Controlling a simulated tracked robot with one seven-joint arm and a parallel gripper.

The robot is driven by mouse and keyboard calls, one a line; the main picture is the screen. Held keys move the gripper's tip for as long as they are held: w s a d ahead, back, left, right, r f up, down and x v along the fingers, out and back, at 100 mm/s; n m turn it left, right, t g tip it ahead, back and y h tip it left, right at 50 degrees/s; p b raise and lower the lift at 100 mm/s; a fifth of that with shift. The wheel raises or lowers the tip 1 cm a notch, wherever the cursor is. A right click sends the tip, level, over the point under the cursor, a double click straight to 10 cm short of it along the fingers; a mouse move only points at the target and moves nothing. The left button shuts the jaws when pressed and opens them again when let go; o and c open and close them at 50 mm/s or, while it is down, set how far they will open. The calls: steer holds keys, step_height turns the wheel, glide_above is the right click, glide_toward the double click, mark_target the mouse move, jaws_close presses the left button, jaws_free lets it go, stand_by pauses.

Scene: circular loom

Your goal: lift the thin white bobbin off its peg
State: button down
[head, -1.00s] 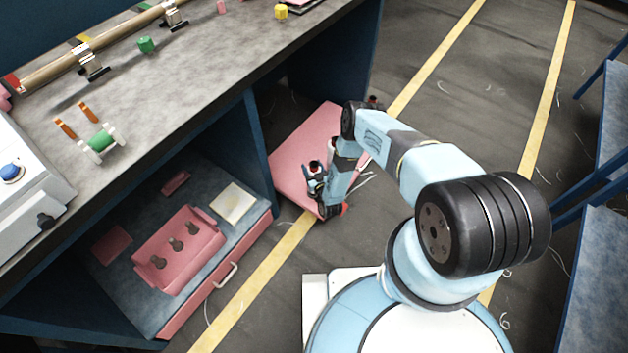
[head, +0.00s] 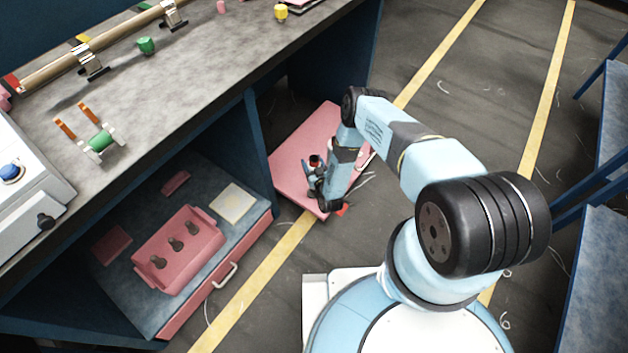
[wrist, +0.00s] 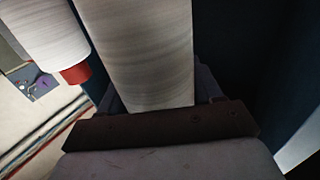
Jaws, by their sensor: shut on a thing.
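My gripper (head: 316,183) is low beside the pink panel (head: 292,158), to the right of the bench. In the wrist view, a white bobbin (wrist: 145,50) fills the upper middle, between the dark fingers, and my gripper is shut on it. A second white bobbin (wrist: 48,30) with a red end stands apart at the left. In the head view a small dark red end (head: 314,160) shows at the gripper; the rest of the bobbin is hard to make out. I cannot see the held bobbin's peg, or whether the bobbin is clear of it.
An open drawer (head: 240,264) at left holds a pink holder (head: 205,252) with three brown knobs and a pale pad (head: 232,203).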

step_height(320, 180, up, 14)
steer(key=shift+f, duration=0.15)
stand_by(1.0)
step_height(320, 180, up, 8)
steer(key=shift+f, duration=0.25)
stand_by(0.5)
stand_by(0.5)
